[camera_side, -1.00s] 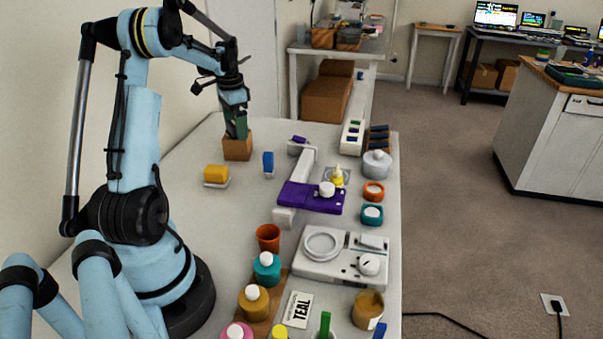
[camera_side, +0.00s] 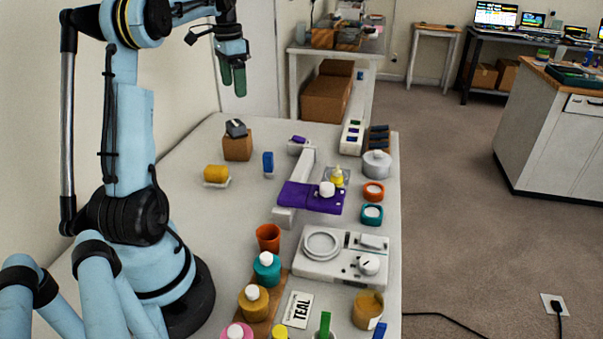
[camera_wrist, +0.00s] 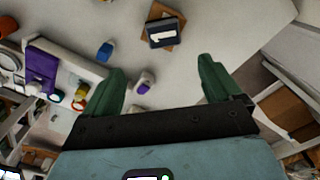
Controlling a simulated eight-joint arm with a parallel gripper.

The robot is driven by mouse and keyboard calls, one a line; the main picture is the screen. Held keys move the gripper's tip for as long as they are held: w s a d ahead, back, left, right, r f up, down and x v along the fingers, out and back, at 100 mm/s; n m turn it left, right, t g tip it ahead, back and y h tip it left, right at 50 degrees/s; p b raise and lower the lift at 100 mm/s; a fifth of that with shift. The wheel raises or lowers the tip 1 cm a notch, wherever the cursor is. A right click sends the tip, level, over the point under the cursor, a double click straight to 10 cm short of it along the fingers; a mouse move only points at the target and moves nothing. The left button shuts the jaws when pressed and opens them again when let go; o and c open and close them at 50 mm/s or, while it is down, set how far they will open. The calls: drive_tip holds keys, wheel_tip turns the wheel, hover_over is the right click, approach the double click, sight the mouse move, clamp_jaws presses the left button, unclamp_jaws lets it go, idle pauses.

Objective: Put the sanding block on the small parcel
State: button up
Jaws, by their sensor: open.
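The sanding block (camera_side: 236,128) is a dark grey block that lies on top of the small parcel (camera_side: 238,149), a brown cardboard box at the back left of the table. In the wrist view the block (camera_wrist: 165,32) shows a white mark on its top and sits over the brown parcel (camera_wrist: 160,12), whose edges stick out around it.
A yellow sponge (camera_side: 216,173) and a blue item (camera_side: 268,162) stand on the table near the parcel. A purple-and-white device (camera_side: 312,197) is at mid table, with cups and bottles toward the front. Bare table lies around the parcel.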

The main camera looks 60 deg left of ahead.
drive_tip(key=w+d+r+t+y, duration=0.1)
drive_tip(key=w+d, duration=0.3)
drive_tip(key=d, duration=0.7)
drive_tip(key=s+d+f+t, duration=0.2)
drive_tip(key=d+f+t, duration=0.1)
drive_tip(key=d, duration=1)
drive_tip(key=s+d+f+t+h, duration=0.1)
drive_tip(key=s+d+f+t, duration=0.1)
drive_tip(key=d, duration=1.1)
wheel_tip(320, 180, down, 2)
drive_tip(key=shift+s+d+t, duration=0.15)
drive_tip(key=shift+d+t, duration=0.15)
drive_tip(key=shift+t, duration=0.2)
